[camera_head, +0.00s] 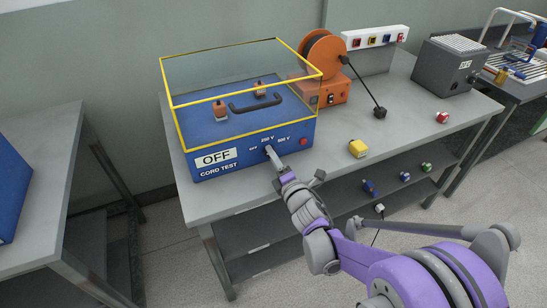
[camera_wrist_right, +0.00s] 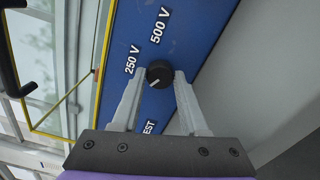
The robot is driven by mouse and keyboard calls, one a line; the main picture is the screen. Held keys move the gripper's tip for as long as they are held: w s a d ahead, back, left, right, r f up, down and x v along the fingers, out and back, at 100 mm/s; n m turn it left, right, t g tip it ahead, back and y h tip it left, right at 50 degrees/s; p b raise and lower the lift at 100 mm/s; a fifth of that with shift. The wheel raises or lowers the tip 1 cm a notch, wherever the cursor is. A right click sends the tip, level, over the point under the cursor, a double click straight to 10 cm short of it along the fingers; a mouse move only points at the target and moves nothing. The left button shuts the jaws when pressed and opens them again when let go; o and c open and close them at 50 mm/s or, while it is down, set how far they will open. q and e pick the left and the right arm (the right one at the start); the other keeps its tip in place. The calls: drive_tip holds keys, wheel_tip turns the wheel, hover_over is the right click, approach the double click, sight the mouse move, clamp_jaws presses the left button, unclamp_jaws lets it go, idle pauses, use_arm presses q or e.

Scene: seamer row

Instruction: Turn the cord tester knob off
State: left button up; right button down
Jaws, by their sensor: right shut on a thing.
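The blue cord tester (camera_head: 236,150) stands on the left part of the grey bench, with a large white OFF sign (camera_head: 216,158) on its front. Its black knob (camera_wrist_right: 159,73) is between the two fingers of my right gripper (camera_wrist_right: 159,78), which is shut on it. The knob's white mark points to the lower left in the right wrist view. The 250 V label (camera_wrist_right: 132,58) and 500 V label (camera_wrist_right: 160,25) show there; the small OFF label is hidden, seemingly behind the left finger. In the head view my right gripper (camera_head: 271,154) covers most of the knob. My left gripper is not in view.
A clear yellow-edged cover (camera_head: 240,75) stands over the tester's top, with a black handle inside. A red button (camera_head: 303,141) is right of the knob. An orange cable reel (camera_head: 324,60) and a yellow connector (camera_head: 358,148) are further right. The bench front is mostly clear.

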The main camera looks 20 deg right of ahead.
drive_tip(key=shift+c, duration=2.2)
unclamp_jaws()
drive_tip(key=shift+s, duration=0.1)
drive_tip(key=s, duration=1)
drive_tip(key=shift+s+d, duration=0.3)
drive_tip(key=shift+d, duration=0.15)
